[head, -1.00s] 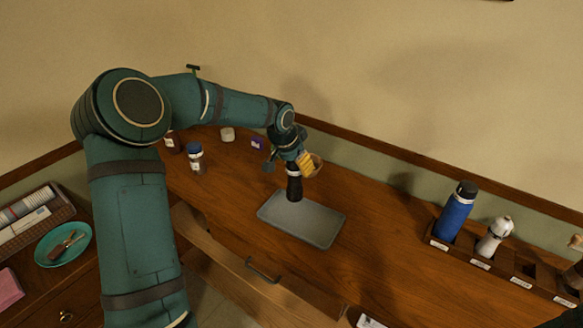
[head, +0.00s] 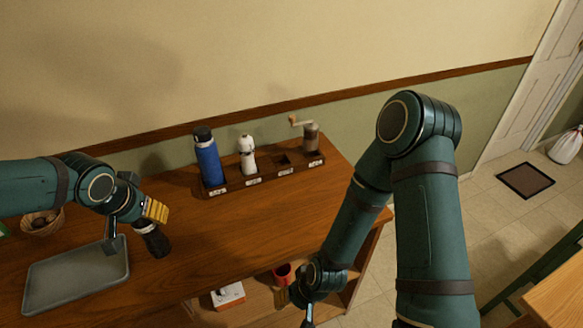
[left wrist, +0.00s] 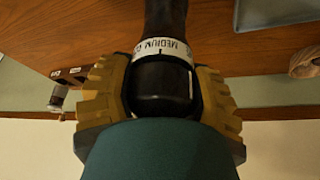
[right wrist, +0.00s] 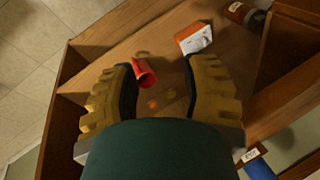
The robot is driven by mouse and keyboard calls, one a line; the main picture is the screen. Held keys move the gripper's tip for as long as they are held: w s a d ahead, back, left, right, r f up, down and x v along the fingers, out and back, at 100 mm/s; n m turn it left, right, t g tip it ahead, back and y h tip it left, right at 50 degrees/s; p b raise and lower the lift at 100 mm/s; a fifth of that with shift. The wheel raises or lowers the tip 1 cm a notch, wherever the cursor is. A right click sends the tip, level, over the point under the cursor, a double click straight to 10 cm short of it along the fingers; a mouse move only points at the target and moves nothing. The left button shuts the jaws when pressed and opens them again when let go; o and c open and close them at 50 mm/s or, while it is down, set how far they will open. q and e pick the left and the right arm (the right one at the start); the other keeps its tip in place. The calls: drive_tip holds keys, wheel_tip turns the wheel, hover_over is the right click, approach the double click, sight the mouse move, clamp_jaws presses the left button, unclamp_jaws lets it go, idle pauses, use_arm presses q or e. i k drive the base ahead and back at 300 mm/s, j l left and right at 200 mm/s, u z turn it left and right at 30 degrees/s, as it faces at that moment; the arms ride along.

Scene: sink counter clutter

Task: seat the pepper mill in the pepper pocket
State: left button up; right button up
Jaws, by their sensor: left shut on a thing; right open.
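The dark pepper mill (head: 152,241) is in my left gripper (head: 150,217), to the right of the grey tray in the head view. The left wrist view shows its black body (left wrist: 161,88) and white "MEDIUM" band between the yellow-padded fingers. Its lower end is over the counter; the gap beneath is unclear. The wooden rack (head: 268,178) stands at the back of the counter. One pocket (head: 283,160) is empty, between the white mill and the grinder; its label is too small to read. My right gripper (right wrist: 165,90) is open and empty, above the lower shelf.
A blue bottle (head: 209,163), a white mill (head: 247,155) and a crank grinder (head: 311,138) occupy the other pockets. The grey tray (head: 75,283) and a wicker bowl (head: 42,224) are at left. A red cup (right wrist: 144,72) and white-orange box (right wrist: 194,38) are on the shelf below.

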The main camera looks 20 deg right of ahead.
sight(284, 177)
drive_tip(key=j+z, duration=0.1)
drive_tip(key=z, duration=1.2)
drive_tip(key=i+z, duration=0.1)
drive_tip(key=i, duration=0.3)
